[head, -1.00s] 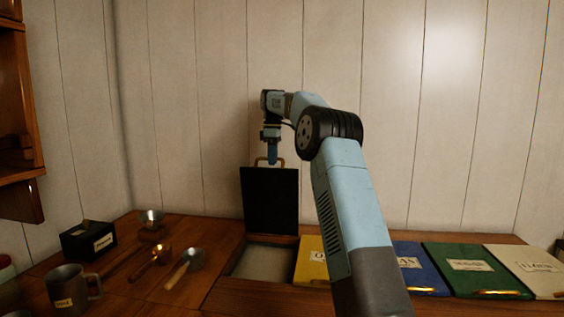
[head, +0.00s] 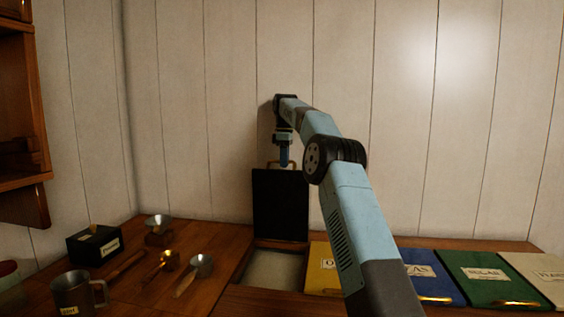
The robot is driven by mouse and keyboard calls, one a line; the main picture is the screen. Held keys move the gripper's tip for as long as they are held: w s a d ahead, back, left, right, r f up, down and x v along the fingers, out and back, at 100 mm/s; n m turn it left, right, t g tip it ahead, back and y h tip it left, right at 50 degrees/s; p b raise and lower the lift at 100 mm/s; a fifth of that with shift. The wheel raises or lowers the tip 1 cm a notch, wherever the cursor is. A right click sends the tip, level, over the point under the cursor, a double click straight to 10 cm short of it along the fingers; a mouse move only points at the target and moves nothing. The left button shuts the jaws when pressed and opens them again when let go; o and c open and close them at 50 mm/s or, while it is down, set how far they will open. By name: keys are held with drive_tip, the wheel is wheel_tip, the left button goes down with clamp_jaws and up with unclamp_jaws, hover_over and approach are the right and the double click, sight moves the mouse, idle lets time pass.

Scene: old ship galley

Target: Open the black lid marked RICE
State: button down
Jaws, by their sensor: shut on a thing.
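The black lid (head: 280,205) stands raised, about upright, at the back of its bin. Its plain inner face is toward me, so any RICE label is hidden. The bin (head: 273,270) below it is open and shows a pale filling. My gripper (head: 284,162) points down at the lid's top edge and is shut on the brass handle (head: 297,163) there. The fingers are small and partly hidden in this view.
Shut yellow (head: 322,272), blue (head: 430,284), green (head: 487,275) and cream (head: 540,272) lids lie to the right. Scoops (head: 200,264), a mug (head: 73,292) and a black box (head: 93,244) stand left. The plank wall (head: 220,110) is close behind the lid.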

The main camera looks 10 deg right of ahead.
drive_tip(key=shift+d+f, duration=0.15)
drive_tip(key=c, duration=1.1)
unclamp_jaws()
drive_tip(key=shift+r, duration=0.25)
